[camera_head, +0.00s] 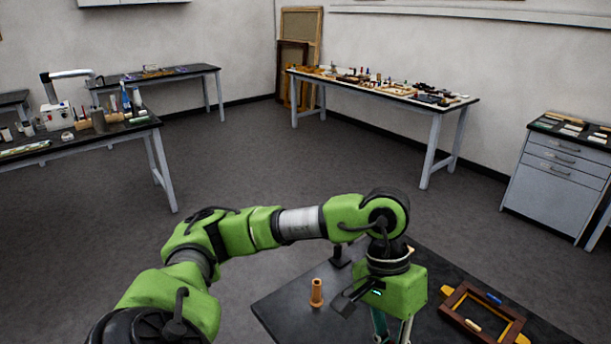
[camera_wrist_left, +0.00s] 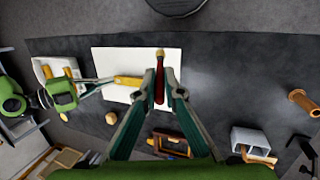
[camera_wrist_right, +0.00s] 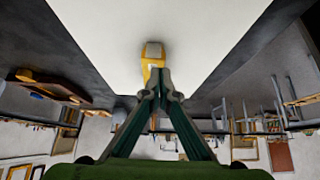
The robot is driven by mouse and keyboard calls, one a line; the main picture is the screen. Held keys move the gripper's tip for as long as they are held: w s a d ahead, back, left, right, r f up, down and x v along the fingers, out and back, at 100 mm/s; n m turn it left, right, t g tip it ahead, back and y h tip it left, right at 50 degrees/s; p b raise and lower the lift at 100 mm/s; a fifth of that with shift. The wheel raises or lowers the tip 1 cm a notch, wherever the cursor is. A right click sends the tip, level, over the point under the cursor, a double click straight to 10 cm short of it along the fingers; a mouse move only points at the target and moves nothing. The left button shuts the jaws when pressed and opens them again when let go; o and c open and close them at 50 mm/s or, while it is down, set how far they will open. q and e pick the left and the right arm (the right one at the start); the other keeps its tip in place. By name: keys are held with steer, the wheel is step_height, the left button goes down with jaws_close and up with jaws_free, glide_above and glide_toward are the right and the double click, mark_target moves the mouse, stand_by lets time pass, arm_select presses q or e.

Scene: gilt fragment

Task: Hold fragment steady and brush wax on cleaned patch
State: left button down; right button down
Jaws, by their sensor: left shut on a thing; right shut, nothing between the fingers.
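The gilt fragment (camera_wrist_left: 128,80) is a small yellow bar lying on a white sheet (camera_wrist_left: 112,57) on the dark table. In the right wrist view the fragment (camera_wrist_right: 152,62) has a grey end and a pale patch. My left gripper (camera_wrist_left: 160,78) is shut on a red-brown brush (camera_wrist_left: 160,66) with a tan end, to the right of the fragment. In the head view my left gripper (camera_head: 392,330) points down, its tips cut off. My right gripper (camera_wrist_right: 158,84) is shut and empty, its tips at the fragment's near end; contact is unclear. It also shows in the left wrist view (camera_wrist_left: 96,84).
A wooden frame (camera_head: 458,297) with yellow fittings lies on the table's right. A turned wooden piece (camera_head: 316,292) and a black stand (camera_head: 340,257) stand left of my left gripper. A grey box (camera_wrist_left: 250,139) and a white tray (camera_wrist_left: 47,70) flank the work area.

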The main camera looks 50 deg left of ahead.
arm_select(q)
steer(key=shift+f+b, duration=0.4)
steer(key=shift+f, duration=0.05)
arm_select(e)
steer(key=shift+f, duration=0.6)
steer(key=shift+s+d+f, duration=0.1)
steer(key=shift+s+f, duration=0.1)
steer(key=shift+f, duration=0.05)
stand_by(3.5)
arm_select(q)
steer(key=w+d+f+t+y, duration=0.1)
steer(key=w+d+f+y, duration=0.1)
steer(key=w+d, duration=0.9)
steer(key=shift+w+d+y, duration=0.4)
steer(key=shift+d+y, duration=0.4)
steer(key=shift+d, duration=1.1)
